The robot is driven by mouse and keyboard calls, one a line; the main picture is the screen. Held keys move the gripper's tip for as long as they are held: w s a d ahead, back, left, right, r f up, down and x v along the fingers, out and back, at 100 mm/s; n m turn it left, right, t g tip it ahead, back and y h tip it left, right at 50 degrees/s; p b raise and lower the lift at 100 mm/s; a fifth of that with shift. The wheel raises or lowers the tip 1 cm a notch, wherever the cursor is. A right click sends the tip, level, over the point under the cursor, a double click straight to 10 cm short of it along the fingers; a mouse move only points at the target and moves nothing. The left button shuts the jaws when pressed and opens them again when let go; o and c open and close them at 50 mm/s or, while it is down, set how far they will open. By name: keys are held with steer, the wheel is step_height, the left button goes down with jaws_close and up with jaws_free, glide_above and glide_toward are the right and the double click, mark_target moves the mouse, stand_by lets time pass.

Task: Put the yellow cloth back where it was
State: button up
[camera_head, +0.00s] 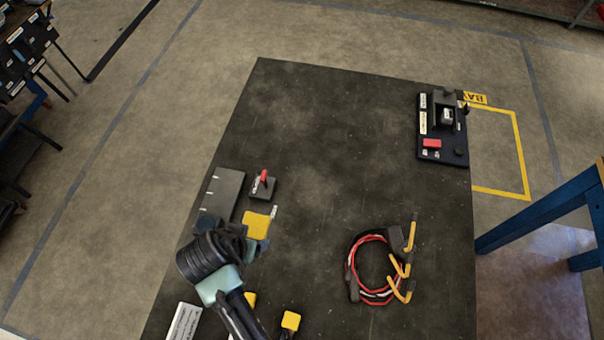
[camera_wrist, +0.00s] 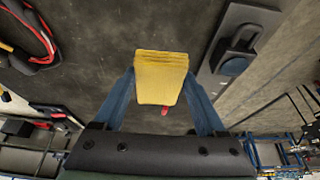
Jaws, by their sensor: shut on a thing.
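The yellow cloth (camera_head: 257,225) is a small folded pad near the left side of the dark table. In the wrist view the cloth (camera_wrist: 161,76) sits between the two blue fingers of my gripper (camera_wrist: 163,90), which is shut on it. In the head view my gripper (camera_head: 240,243) is at the lower left of the table, and my arm partly hides what lies below. I cannot tell how high the cloth is above the table.
A grey plate (camera_head: 222,190) and a small black block with a red lever (camera_head: 263,187) are close by. A red and black cable coil (camera_head: 370,268) lies on the right by yellow hooks (camera_head: 408,262). A black device (camera_head: 443,130) is at far right. The table's middle is clear.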

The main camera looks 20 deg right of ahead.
steer(key=shift+s+d+f, duration=0.15)
steer(key=shift+s+d, duration=0.05)
steer(key=shift+s, duration=0.2)
glide_above(258, 258)
step_height(258, 258, down, 5)
steer(key=shift+f+b, duration=0.2)
steer(key=shift+b, duration=0.25)
steer(key=shift+f+b, duration=0.4)
steer(key=shift+f, duration=1.85)
